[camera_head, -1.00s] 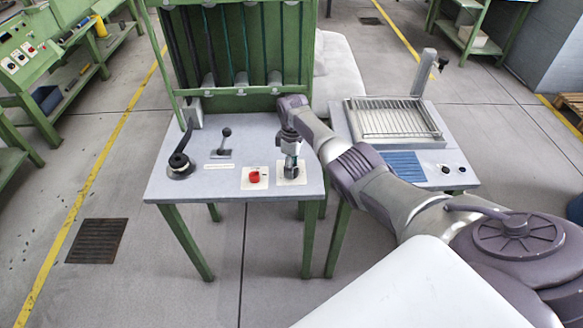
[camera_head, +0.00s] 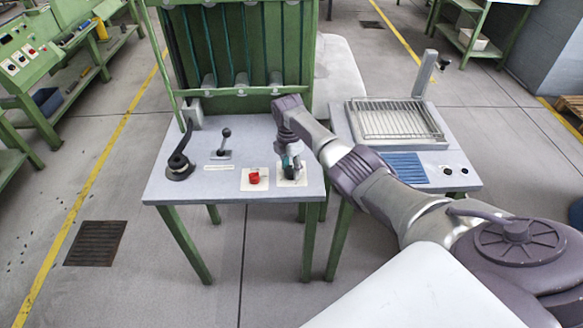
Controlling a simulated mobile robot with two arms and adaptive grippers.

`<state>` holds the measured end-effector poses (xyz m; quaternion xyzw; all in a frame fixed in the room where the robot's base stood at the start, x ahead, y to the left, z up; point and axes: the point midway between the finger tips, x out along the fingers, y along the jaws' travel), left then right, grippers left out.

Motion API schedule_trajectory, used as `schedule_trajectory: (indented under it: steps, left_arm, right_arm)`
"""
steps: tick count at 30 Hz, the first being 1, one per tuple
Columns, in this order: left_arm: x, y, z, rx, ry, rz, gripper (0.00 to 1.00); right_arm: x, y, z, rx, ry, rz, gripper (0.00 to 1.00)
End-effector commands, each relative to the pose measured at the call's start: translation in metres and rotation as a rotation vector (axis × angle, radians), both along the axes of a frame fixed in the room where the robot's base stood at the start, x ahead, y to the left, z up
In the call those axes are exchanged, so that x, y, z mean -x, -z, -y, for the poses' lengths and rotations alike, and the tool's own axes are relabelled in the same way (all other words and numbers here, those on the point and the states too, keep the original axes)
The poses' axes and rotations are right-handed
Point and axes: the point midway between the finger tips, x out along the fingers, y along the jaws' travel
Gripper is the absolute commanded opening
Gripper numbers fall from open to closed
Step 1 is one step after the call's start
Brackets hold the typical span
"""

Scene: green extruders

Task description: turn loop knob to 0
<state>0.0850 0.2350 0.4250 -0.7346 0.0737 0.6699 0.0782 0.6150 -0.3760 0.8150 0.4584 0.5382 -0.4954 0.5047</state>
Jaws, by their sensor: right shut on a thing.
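The loop knob is hidden under my right gripper; its white square plate (camera_head: 301,181) shows at the front right of the grey table (camera_head: 225,188). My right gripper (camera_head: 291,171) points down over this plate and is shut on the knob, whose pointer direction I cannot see. A red knob (camera_head: 254,178) on its own white plate sits just to the left, apart from the gripper. My left gripper does not show.
A black lever (camera_head: 179,165) and a small ball-topped lever (camera_head: 223,143) stand on the table's left half. A green frame (camera_head: 235,104) rises behind. To the right is a second table with a wire rack (camera_head: 395,118). My right arm spans the gap between the tables.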

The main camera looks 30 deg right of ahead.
Motion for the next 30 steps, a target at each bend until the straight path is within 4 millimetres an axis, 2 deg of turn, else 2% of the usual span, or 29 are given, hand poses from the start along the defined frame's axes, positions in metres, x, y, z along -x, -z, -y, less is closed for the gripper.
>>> schedule_trajectory:
  steps: [13, 30]
  left_arm:
    - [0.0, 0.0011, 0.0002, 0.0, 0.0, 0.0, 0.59]
    - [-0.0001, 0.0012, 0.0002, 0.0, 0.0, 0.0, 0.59]
  right_arm:
    - [-0.0005, -0.0005, -0.0008, -0.001, -0.29, 0.002, 0.13]
    - [-0.0005, -0.0007, -0.0009, -0.001, -0.361, 0.002, 0.13]
